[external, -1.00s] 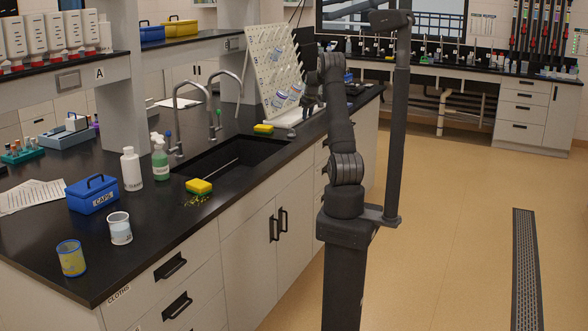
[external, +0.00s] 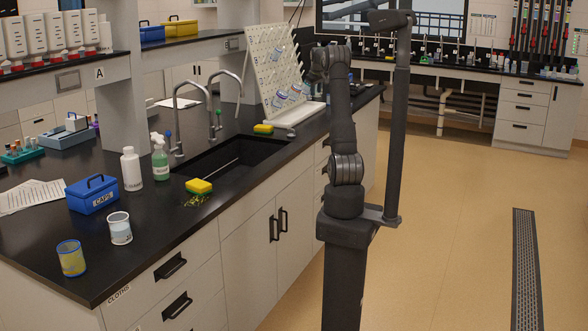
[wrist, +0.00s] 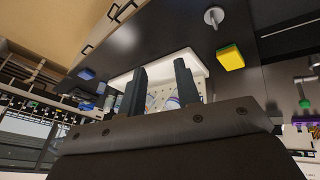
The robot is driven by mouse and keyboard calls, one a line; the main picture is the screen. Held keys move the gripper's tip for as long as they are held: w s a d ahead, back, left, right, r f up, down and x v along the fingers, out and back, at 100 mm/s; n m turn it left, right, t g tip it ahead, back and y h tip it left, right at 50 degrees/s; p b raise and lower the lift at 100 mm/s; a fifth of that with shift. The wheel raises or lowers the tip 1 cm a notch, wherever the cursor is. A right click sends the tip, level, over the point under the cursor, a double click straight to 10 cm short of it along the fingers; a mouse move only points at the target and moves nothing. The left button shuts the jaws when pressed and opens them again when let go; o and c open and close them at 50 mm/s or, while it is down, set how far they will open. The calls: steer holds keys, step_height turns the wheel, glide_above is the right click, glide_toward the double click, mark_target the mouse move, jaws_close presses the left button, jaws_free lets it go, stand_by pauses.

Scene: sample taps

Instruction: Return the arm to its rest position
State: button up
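My arm (external: 343,130) stands upright in front of the bench in the external view, its wrist folded near the pegboard drying rack (external: 258,72). My gripper (wrist: 160,68) shows in the wrist view with its two dark fingers apart and nothing visible between them. Beyond the fingers are the rack's white tray (wrist: 190,60) and clear bottles, partly hidden by the gripper. In the external view, several clear bottles (external: 281,98) hang on the rack's pegs. The fingers are hard to make out there.
A black sink (external: 232,155) with two tall taps lies left of my arm. Yellow-green sponges (external: 199,186) sit on its rim and behind it. A blue caps box (external: 92,194), two bottles and two beakers stand on the near bench. The floor (external: 450,200) at right is clear.

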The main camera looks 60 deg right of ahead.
step_height(320, 180, up, 16)
steer(key=w+a, duration=0.1)
steer(key=shift+w+a, duration=0.2)
steer(key=shift+w, duration=0.15)
steer(key=shift+o, duration=0.4)
steer(key=shift+f, duration=0.1)
